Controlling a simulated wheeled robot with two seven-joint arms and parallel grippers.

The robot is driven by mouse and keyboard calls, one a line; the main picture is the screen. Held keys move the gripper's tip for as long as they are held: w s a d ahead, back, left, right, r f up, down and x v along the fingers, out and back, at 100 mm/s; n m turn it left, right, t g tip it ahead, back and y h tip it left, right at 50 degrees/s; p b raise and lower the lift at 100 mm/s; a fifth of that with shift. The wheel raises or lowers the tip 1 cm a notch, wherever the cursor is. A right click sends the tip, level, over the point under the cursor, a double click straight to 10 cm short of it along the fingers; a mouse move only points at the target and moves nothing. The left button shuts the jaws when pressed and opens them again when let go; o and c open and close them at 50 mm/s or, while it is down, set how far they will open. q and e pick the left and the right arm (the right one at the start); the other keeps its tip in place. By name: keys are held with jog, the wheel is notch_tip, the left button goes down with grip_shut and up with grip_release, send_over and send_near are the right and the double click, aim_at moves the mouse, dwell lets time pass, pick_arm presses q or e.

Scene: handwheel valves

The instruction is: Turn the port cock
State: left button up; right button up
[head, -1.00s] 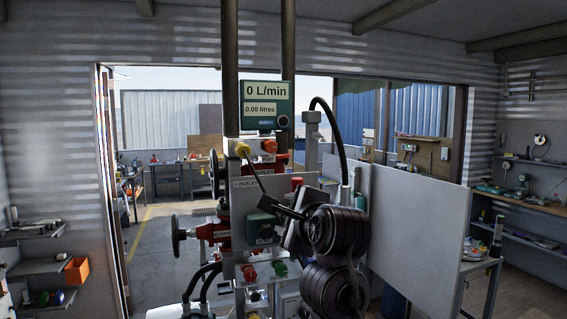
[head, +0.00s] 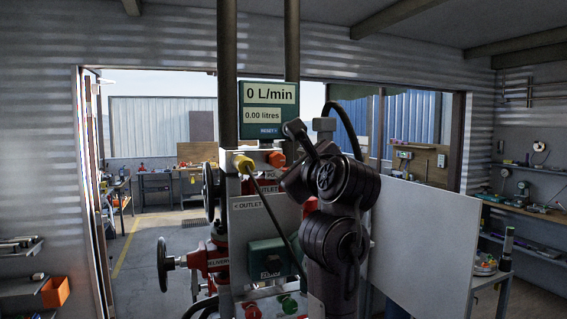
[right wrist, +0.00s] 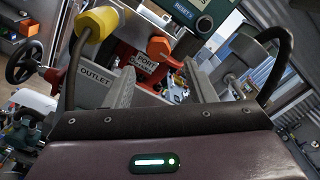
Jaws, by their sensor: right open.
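The port cock's label (right wrist: 147,62) and red body (right wrist: 127,53) show in the right wrist view, ahead between my open fingers. An orange knob (right wrist: 158,47) is just above the label; it also shows in the head view (head: 276,159). My right gripper (head: 288,160) is open and empty in front of the upper part of the rig, and its fingers frame the red body in the right wrist view (right wrist: 165,80). My wrist hides much of the port cock in the head view, and I cannot tell any contact. My left gripper is out of view.
The flow display (head: 268,110) is above. A handwheel (head: 163,270) sticks out left. A pale panel (head: 425,240) stands right of my arm.

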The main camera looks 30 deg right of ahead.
aim_at(279, 160)
jog(key=x, duration=0.3)
jog(key=shift+w+f, duration=0.15)
jog(key=shift+w, duration=0.25)
jog(key=x, duration=0.2)
jog(key=shift+w+d, duration=0.15)
jog(key=shift+w, duration=0.25)
jog(key=c, duration=0.7)
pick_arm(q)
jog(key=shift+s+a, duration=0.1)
